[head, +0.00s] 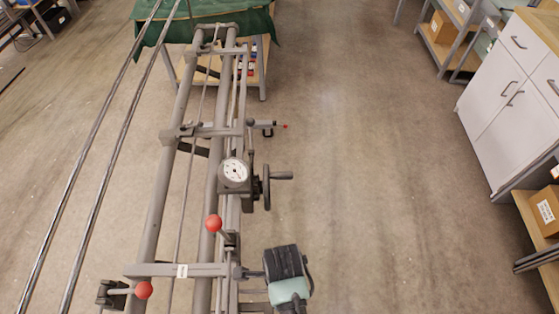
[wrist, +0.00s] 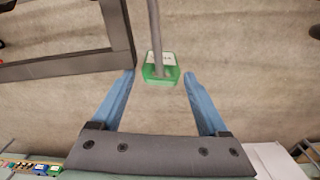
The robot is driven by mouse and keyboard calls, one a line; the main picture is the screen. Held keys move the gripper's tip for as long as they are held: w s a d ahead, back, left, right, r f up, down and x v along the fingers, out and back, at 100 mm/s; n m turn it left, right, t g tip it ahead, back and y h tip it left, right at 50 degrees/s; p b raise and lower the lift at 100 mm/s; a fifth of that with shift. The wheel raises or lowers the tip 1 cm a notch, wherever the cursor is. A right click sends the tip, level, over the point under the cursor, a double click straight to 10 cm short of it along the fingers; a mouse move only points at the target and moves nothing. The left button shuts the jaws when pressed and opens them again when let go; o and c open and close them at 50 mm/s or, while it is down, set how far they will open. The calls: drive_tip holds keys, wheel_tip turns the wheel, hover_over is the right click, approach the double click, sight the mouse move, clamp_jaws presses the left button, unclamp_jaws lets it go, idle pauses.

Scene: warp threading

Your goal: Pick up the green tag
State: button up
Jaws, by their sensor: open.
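The green tag (wrist: 160,72) shows in the wrist view, with a pale label on its upper part. A thin grey rod or strand (wrist: 154,25) runs from the top edge of the view down to it. My gripper (wrist: 159,76) is open, with one blue finger on each side of the tag. The tag appears between the fingertips, with a gap on both sides, and it is not held. I cannot tell its exact distance from the fingertips. I cannot make out the tag in the head view.
A dark frame (wrist: 70,68) lies close to the left fingertip. In the head view a long metal frame (head: 150,205) with red knobs (head: 213,223) and a handwheel (head: 267,187) stands left of centre. White cabinets (head: 500,120) stand at the right.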

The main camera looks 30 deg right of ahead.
drive_tip(key=shift+f, duration=2.75)
drive_tip(key=c, duration=1.2)
drive_tip(key=shift+r, duration=0.1)
drive_tip(key=shift+w+r, duration=0.1)
drive_tip(key=shift+r, duration=0.35)
clamp_jaws()
drive_tip(key=s+d+b, duration=0.4)
drive_tip(key=s+d, duration=0.6)
drive_tip(key=d, duration=0.5)
drive_tip(key=shift+r, duration=0.25)
